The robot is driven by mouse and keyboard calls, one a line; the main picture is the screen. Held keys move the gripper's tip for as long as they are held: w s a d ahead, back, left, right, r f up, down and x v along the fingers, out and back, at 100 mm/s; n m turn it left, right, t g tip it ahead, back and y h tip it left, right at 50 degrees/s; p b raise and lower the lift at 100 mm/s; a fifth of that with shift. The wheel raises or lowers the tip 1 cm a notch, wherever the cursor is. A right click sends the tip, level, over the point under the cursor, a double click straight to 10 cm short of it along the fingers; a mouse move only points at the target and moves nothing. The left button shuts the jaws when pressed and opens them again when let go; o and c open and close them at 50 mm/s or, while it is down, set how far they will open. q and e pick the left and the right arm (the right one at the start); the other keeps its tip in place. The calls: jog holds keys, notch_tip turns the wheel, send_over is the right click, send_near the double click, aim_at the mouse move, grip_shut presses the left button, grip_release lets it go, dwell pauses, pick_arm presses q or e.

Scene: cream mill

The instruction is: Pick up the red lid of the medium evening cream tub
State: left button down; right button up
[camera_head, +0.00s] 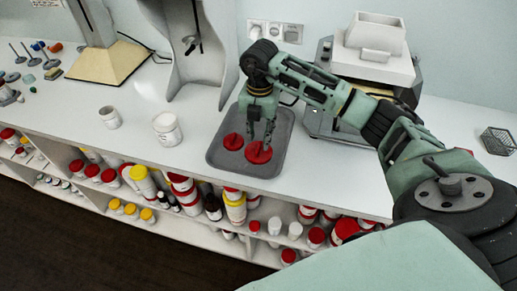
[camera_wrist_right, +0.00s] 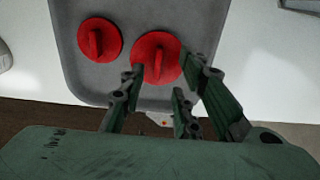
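Two red lids, each with a raised grip ridge, lie on a grey tray (camera_head: 222,157). The larger lid (camera_head: 257,157) is on the right and the smaller lid (camera_head: 233,141) on the left; no label shows which is for the medium tub. My right gripper (camera_head: 260,143) points down over the larger lid, fingers apart. In the right wrist view the fingertips (camera_wrist_right: 167,76) stand on either side of the larger lid's ridge (camera_wrist_right: 158,62), with gaps to it. The smaller lid (camera_wrist_right: 98,40) is beside it. My left gripper is out of view.
Two open white tubs, a smaller one (camera_head: 110,118) and a larger one (camera_head: 167,130), stand left of the tray on the white counter. A grey-and-white machine (camera_head: 372,50) is close behind my right arm. Shelves below hold several jars.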

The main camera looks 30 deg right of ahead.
aim_at(259, 146)
jog(key=f+p, duration=0.2)
jog(key=f, duration=0.1)
jog(key=shift+s+a+f, duration=0.1)
jog(key=shift+a+f, duration=0.1)
jog(key=shift+f, duration=0.75)
grip_shut()
